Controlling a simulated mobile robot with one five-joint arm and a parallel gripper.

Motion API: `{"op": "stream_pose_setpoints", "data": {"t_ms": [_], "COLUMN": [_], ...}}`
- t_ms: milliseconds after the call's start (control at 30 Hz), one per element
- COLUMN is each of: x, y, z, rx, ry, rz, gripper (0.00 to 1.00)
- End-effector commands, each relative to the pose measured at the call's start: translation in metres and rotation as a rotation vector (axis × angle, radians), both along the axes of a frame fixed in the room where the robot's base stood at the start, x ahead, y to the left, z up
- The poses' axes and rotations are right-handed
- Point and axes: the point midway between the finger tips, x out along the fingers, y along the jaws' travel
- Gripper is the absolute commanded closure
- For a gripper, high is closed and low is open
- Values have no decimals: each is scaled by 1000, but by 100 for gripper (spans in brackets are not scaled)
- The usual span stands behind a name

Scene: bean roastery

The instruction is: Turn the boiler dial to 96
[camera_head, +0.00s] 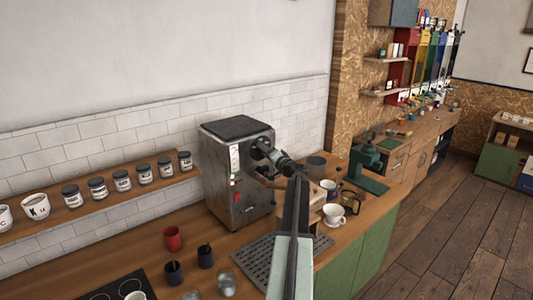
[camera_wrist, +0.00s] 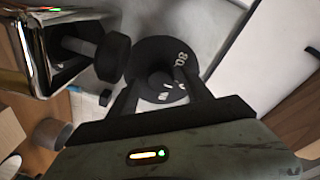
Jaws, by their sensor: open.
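The boiler (camera_head: 222,170) is a steel machine with a dark top on the wooden counter. Its dial (camera_head: 260,147) is a round black knob high on the front, partly hidden by my arm. In the wrist view the black dial (camera_wrist: 172,58) fills the upper middle, and the white number 80 shows on its rim. Other white marks on it are too small to read. My gripper (camera_wrist: 165,97) is open, with one finger on each side of the dial's lower part. I cannot tell whether the fingers touch it. In the head view my gripper (camera_head: 282,162) is just right of the dial.
A black knob-like part (camera_wrist: 110,57) sticks out close left of my gripper. A drip grate (camera_head: 262,262), a white cup (camera_head: 333,214) and a red cup (camera_head: 172,238) are on the counter below. A shelf of jars (camera_head: 122,181) runs along the left wall.

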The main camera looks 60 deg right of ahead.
Motion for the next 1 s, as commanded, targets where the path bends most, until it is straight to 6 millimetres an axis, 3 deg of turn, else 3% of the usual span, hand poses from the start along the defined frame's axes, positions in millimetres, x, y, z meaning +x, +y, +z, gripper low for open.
{"op": "stream_pose_setpoints", "data": {"t_ms": [167,367,400,733,1000], "x": [-1,-1,-1,-4,-5], "y": [0,0,0,-2,-3], "z": [0,0,0,1,2], "rx": [0,0,0,49,222], "ry": [-1,0,0,-16,-73], "rz": [-1,-1,-1,-5,-6], "gripper": [42,98,100,100,100]}}
